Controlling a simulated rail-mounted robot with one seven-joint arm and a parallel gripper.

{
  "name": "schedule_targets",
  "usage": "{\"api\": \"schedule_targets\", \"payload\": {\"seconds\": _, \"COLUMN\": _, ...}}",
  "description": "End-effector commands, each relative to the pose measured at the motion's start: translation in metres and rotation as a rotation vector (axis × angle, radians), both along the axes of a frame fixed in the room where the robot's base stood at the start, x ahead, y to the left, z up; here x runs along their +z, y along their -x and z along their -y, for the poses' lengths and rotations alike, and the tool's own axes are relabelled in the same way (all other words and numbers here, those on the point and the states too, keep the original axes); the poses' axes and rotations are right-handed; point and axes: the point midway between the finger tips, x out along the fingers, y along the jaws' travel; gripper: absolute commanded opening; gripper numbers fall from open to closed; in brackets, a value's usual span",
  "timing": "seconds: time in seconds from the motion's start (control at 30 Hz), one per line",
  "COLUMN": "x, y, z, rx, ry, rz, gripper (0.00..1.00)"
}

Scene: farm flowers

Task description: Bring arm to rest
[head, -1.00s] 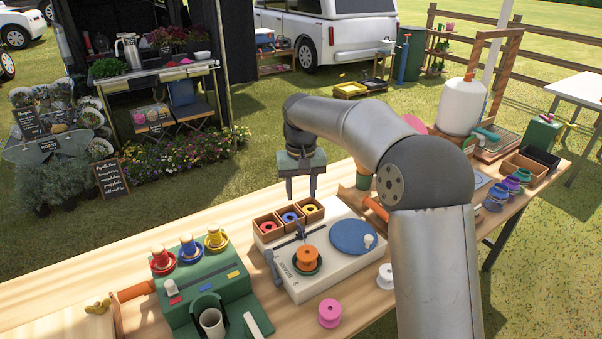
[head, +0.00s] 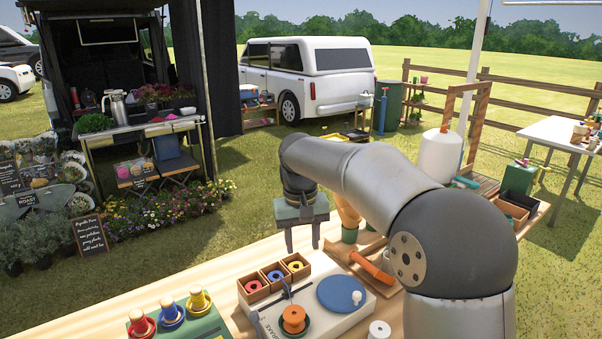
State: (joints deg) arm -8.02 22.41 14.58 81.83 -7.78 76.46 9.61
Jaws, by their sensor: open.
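My gripper (head: 302,238) hangs from the end of my grey arm, fingers pointing down. Its two fingers are apart with nothing between them. It is in the air above and behind the white machine (head: 345,314) on the wooden bench, to the right of the small wooden boxes of spools. My arm covers part of the bench's right side.
An orange spool (head: 293,319) and a blue disc (head: 341,294) sit on the machine. Small spool boxes (head: 275,278) line its back edge. A green stand (head: 190,328) with red, blue and yellow spools is at lower left. A white tank (head: 440,155) stands at right.

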Motion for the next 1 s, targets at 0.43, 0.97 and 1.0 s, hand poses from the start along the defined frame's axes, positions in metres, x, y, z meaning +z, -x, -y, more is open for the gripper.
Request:
{"api": "schedule_targets", "payload": {"seconds": 0.43, "x": -0.065, "y": 0.239, "z": 0.143, "rx": -0.175, "ry": -0.017, "rz": 0.025, "gripper": 0.42}}
{"api": "schedule_targets", "payload": {"seconds": 0.97, "x": -0.096, "y": 0.293, "z": 0.156, "rx": -0.217, "ry": -0.047, "rz": 0.024, "gripper": 0.42}}
{"api": "schedule_targets", "payload": {"seconds": 1.0, "x": -0.096, "y": 0.293, "z": 0.156, "rx": -0.217, "ry": -0.047, "rz": 0.024, "gripper": 0.42}}
